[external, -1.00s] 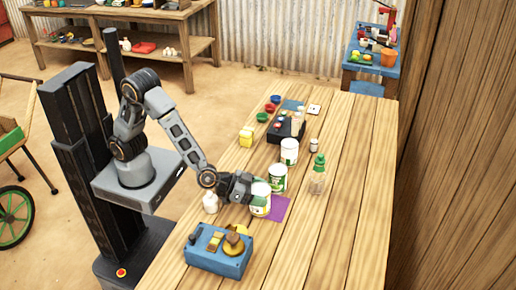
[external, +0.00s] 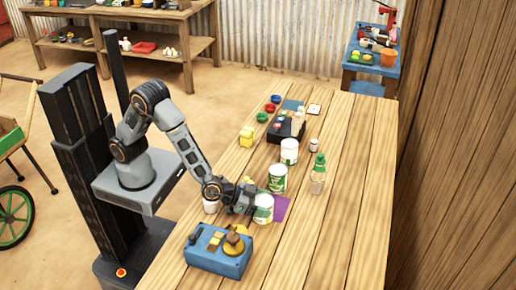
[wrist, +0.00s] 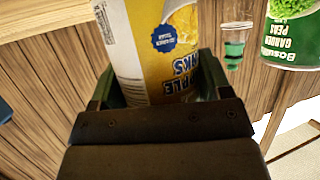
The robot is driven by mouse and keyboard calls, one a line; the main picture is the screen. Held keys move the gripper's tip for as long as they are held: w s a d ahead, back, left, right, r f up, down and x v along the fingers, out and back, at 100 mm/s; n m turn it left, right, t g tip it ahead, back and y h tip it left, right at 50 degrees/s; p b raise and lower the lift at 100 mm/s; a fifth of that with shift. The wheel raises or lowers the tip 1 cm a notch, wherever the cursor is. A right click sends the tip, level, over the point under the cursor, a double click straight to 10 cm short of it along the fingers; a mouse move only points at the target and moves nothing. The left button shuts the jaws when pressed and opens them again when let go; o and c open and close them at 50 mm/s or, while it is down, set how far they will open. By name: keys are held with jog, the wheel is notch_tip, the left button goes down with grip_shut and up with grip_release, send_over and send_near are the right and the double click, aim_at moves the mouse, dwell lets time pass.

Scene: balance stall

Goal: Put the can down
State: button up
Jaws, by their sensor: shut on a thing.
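The can (external: 264,207), white and yellow with a pineapple label, is in my gripper (external: 252,204) low over the wooden table. In the wrist view the can (wrist: 160,45) sits between the two fingers of my gripper (wrist: 155,92), which are shut on its sides. A purple mat (external: 282,208) shows just right of the can, partly hidden by it. I cannot tell whether the can's base touches the mat or the table.
A green pea can (external: 277,179) stands close behind, with another white can (external: 289,152) beyond it. A green-topped clear bottle (external: 318,178) stands to the right. A blue box with yellow pieces (external: 215,258) is in front. The table's right side is clear.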

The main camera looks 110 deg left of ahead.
jog(key=o, duration=1.1)
